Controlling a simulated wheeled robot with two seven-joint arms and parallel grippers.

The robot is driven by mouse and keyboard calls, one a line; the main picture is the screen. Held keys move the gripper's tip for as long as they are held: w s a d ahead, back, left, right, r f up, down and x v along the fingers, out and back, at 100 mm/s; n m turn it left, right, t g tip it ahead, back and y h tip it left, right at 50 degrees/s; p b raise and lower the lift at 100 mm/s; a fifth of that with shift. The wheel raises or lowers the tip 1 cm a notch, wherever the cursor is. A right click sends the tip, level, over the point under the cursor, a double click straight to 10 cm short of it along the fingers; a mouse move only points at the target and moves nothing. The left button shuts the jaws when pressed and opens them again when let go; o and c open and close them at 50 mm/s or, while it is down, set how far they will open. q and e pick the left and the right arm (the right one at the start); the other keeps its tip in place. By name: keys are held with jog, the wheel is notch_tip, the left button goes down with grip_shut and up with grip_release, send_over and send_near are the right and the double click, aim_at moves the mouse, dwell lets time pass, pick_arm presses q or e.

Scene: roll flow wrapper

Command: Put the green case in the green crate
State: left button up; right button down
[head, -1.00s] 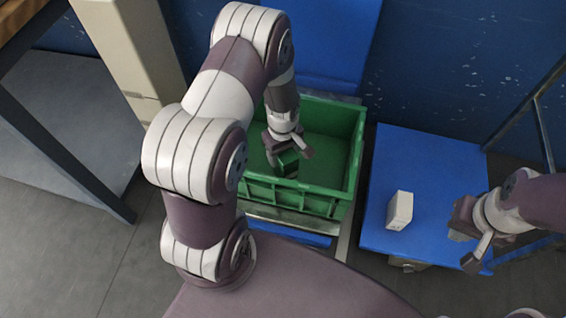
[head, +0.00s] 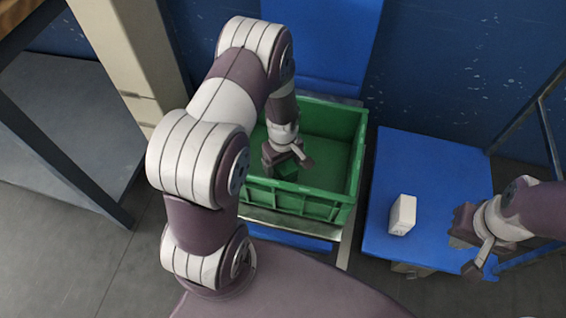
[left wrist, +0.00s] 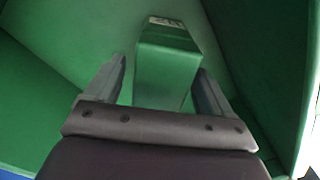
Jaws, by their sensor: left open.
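The green crate (head: 325,204) stands at the middle of the head view. The green case (left wrist: 167,65) is inside it, a box with a small white label at its far end. In the head view the case (head: 287,173) is a dark green patch, mostly hidden under my left gripper. My left gripper (head: 287,163) reaches down into the crate. In the left wrist view its open fingers (left wrist: 160,88) stand on either side of the case, with gaps visible. My right gripper (head: 470,245) is open and empty at the right, beside the blue platform.
A white box (head: 402,214) stands on the blue platform (head: 430,165) right of the crate. The crate's right part is empty. A blue wall is behind, and a grey-framed table (head: 60,130) is at the left.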

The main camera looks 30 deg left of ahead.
pick_arm(q)
notch_tip(320, 180, up, 13)
jog(key=p, duration=0.6)
jog(key=s+d+r+m+t, duration=0.1)
jog(key=s+d+r+m, duration=0.4)
jog(key=s+r+m, duration=0.4)
notch_tip(320, 180, up, 3)
jog(key=m, duration=0.3)
jog(key=shift+d, duration=0.2)
